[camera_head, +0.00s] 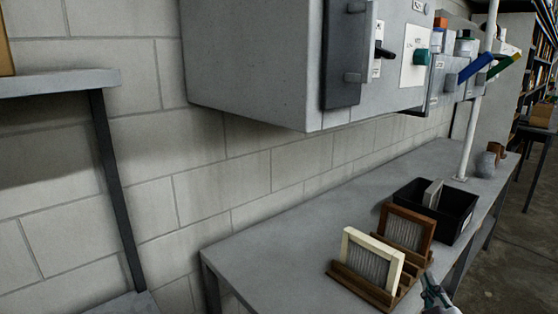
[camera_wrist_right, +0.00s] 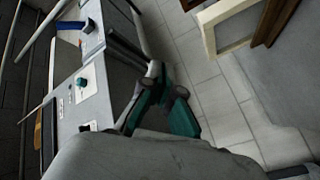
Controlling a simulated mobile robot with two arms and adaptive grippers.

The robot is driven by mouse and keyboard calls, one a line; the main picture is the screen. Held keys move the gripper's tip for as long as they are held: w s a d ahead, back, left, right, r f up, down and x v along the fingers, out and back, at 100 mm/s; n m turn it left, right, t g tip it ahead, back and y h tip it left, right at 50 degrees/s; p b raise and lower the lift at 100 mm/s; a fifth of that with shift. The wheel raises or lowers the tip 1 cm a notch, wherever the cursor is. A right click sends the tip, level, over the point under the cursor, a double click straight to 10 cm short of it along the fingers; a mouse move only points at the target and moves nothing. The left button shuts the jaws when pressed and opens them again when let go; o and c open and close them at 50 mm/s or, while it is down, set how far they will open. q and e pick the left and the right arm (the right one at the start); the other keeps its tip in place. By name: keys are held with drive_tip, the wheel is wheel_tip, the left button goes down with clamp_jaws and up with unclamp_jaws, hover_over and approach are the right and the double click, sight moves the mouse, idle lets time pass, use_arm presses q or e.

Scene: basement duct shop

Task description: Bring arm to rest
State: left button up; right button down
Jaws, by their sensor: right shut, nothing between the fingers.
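My right gripper (camera_head: 432,288) shows at the lower right of the head view, just right of the wooden rack and above the bench's front side. Its fingers are together with nothing between them. In the right wrist view the gripper (camera_wrist_right: 155,75) has its dark and teal fingers close together, with no object held. The wall cabinet lies to the left of it there and a cream frame (camera_wrist_right: 225,20) to the upper right. My left gripper is not in either view.
A grey bench (camera_head: 275,250) runs along the block wall. On it, a wooden rack (camera_head: 365,290) holds a cream-framed filter (camera_head: 370,262) and a brown-framed filter (camera_head: 408,230). A black bin (camera_head: 455,212) stands behind. A grey electrical cabinet (camera_head: 260,60) overhangs the bench. Bare bench lies left of the rack.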

drive_tip(key=s+a+f+m+g+y, duration=0.1)
drive_tip(key=s+f+m+g, duration=0.1)
drive_tip(key=s+f+g, duration=0.45)
drive_tip(key=s+a+f+m+g, duration=0.1)
drive_tip(key=s+f, duration=0.2)
drive_tip(key=f, duration=0.7)
drive_tip(key=s+a+f+g+y, duration=0.1)
drive_tip(key=s+a+f+g, duration=0.15)
drive_tip(key=s, duration=0.25)
drive_tip(key=s+a+f+m+g+y, duration=0.1)
drive_tip(key=s+a+f+g, duration=0.1)
drive_tip(key=s+f, duration=0.3)
drive_tip(key=s+a+f+g+y, duration=0.1)
drive_tip(key=s+a+f+g, duration=0.15)
drive_tip(key=s, duration=0.35)
wheel_tip(320, 180, down, 24)
drive_tip(key=r+g, duration=0.1)
drive_tip(key=s+d+f+g, duration=0.1)
drive_tip(key=s+d+f, duration=0.1)
drive_tip(key=s+f, duration=0.7)
drive_tip(key=s+d+f, duration=0.1)
drive_tip(key=s+f, duration=0.7)
drive_tip(key=f, duration=0.2)
drive_tip(key=shift+s+d+g, duration=0.35)
